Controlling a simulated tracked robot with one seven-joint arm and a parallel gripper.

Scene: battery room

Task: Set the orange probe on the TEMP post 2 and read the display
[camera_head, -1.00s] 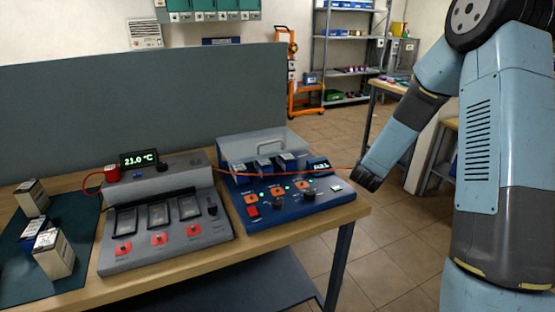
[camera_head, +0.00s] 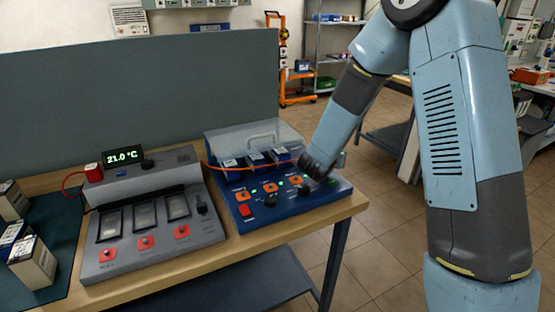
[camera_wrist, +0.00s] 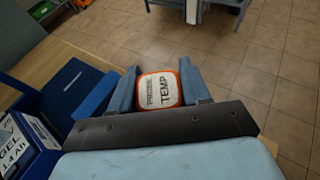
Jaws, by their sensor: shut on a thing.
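My gripper (camera_head: 318,167) is over the right part of the blue charger unit (camera_head: 232,212) in the head view. In the wrist view my gripper (camera_wrist: 158,92) is shut on the orange probe (camera_wrist: 158,90), a white block with an orange rim marked PROBE TEMP. Its orange cable (camera_head: 235,168) runs left across the blue unit. Orange square posts (camera_head: 242,195) sit on the blue unit's front; their numbers are too small to read, and my gripper hides its right part. A display (camera_head: 124,156) on the grey unit (camera_head: 100,258) reads 21.0 °C.
A clear cover (camera_head: 240,142) with a handle stands over batteries on the blue unit. A red plug (camera_head: 93,172) with a red cable is on the grey unit's left. Battery boxes (camera_head: 33,262) stand on a dark mat at left. A grey partition (camera_head: 130,85) stands behind.

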